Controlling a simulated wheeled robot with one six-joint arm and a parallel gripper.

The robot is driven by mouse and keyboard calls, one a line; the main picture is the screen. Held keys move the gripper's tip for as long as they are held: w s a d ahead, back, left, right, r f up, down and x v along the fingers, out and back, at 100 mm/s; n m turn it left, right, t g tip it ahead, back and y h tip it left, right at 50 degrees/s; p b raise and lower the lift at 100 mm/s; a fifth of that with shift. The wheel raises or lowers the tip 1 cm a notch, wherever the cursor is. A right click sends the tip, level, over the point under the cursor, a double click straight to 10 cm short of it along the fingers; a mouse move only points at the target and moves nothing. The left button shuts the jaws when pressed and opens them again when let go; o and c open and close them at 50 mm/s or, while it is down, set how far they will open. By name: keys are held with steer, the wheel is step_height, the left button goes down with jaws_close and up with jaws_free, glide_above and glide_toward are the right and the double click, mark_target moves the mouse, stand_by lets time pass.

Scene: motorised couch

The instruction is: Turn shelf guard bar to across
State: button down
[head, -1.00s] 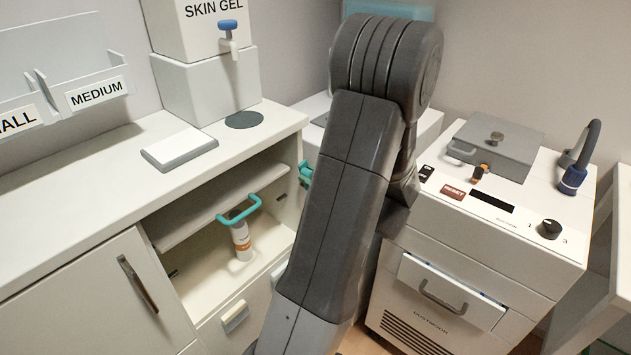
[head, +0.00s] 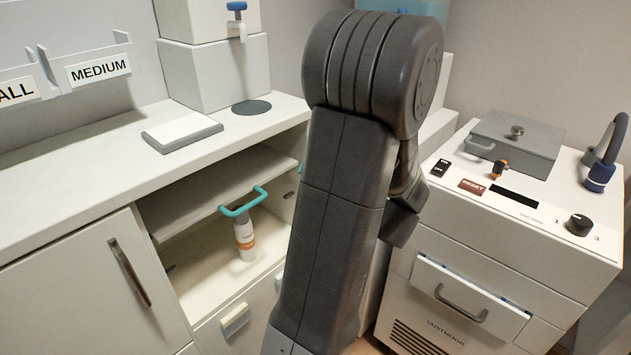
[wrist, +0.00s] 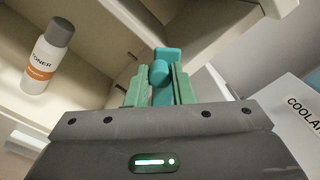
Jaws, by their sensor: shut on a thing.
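My gripper (wrist: 160,88) shows in the wrist view with its green fingers shut on a teal bar (wrist: 162,72), which I take to be the guard bar. A rounded teal part and a squarish teal end show between and beyond the fingertips. In the head view my arm hides the gripper and nearly all of this bar. The open shelf bay (head: 222,272) is left of my arm. A teal U-shaped handle (head: 243,203) is at the front edge of its upper shelf (head: 215,190). How far the bar is turned is hard to tell.
A white and orange toner bottle (head: 245,240) stands in the bay and shows at left in the wrist view (wrist: 47,58). A white box labelled coolant is at right in the wrist view (wrist: 300,112). A white machine (head: 500,240) stands right of my arm.

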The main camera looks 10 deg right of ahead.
steer(key=shift+f, duration=0.1)
steer(key=c, duration=1.3)
jaws_free()
steer(key=shift+o, duration=0.2)
steer(key=shift+s, duration=0.1)
steer(key=p+v, duration=0.2)
steer(key=v, duration=1.1)
steer(key=shift+s+d+p, duration=0.25)
steer(key=shift+p, duration=0.05)
steer(key=shift+w, duration=0.15)
steer(key=b+x, duration=0.2)
steer(key=x, duration=1.1)
steer(key=shift+w+a, duration=0.2)
steer(key=shift+a, duration=0.1)
